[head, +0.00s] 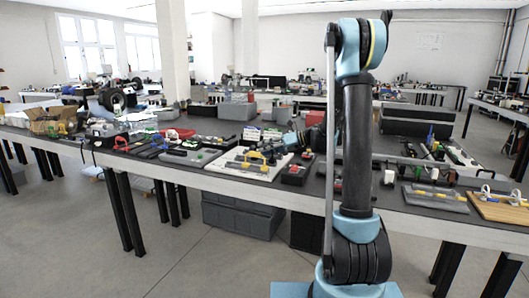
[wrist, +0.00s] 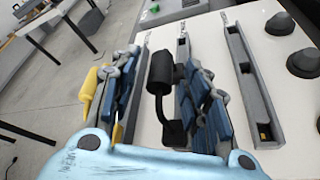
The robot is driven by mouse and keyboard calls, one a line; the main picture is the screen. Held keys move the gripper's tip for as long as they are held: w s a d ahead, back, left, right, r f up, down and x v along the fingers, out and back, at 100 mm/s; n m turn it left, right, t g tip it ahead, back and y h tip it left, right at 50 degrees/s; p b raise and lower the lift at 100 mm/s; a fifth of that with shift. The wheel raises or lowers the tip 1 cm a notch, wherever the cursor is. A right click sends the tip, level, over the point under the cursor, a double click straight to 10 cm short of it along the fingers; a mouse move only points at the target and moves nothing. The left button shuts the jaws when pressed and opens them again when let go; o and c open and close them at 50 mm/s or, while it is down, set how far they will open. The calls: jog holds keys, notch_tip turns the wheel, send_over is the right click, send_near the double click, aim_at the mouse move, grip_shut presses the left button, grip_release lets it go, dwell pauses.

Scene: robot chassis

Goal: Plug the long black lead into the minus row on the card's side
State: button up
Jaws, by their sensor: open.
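My gripper (wrist: 161,62) is open in the wrist view, with one blue-and-grey finger on each side of a black piece. This black piece (wrist: 161,74) has a thick round barrel and a bent stem, and looks like a black lead. A gap shows between its barrel and the left finger; contact with the right finger is unclear. A white board (wrist: 222,133) lies below, with long grey slotted rails (wrist: 243,70) along it. I cannot tell which rail is the minus row. A green piece (wrist: 151,11) at the top may be the card.
A yellow piece (wrist: 92,90) shows left of the left finger. Black rounded knobs (wrist: 280,24) stand on the board at right. In the head view, the long grey bench (head: 120,158) is crowded with tools and parts. Open floor (head: 165,260) lies in front.

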jog(key=v, duration=1.1)
jog(key=shift+f, duration=0.15)
jog(key=s+n+h, duration=0.1)
jog(key=s, duration=0.2)
jog(key=s+n+h, duration=0.1)
jog(key=s+n, duration=0.1)
jog(key=s, duration=0.1)
jog(key=s+n+h, duration=0.1)
jog(key=s+n, duration=0.1)
jog(key=s, duration=0.1)
jog(key=shift+s+a+f, duration=0.1)
jog(key=shift+a+f, duration=0.2)
jog(key=shift+a, duration=0.1)
jog(key=s+d+f+n+h, duration=0.3)
jog(key=s+n, duration=0.4)
jog(key=s, duration=0.3)
jog(key=s+d+f+n+h, duration=0.4)
jog(key=s+d+f+n, duration=0.2)
jog(key=s, duration=0.4)
jog(key=s+d+f+n+h, duration=0.4)
jog(key=s+n, duration=0.4)
jog(key=s, duration=0.2)
jog(key=shift+d+f+n, duration=0.3)
jog(key=shift+d+f, duration=0.05)
jog(key=shift+f, duration=0.4)
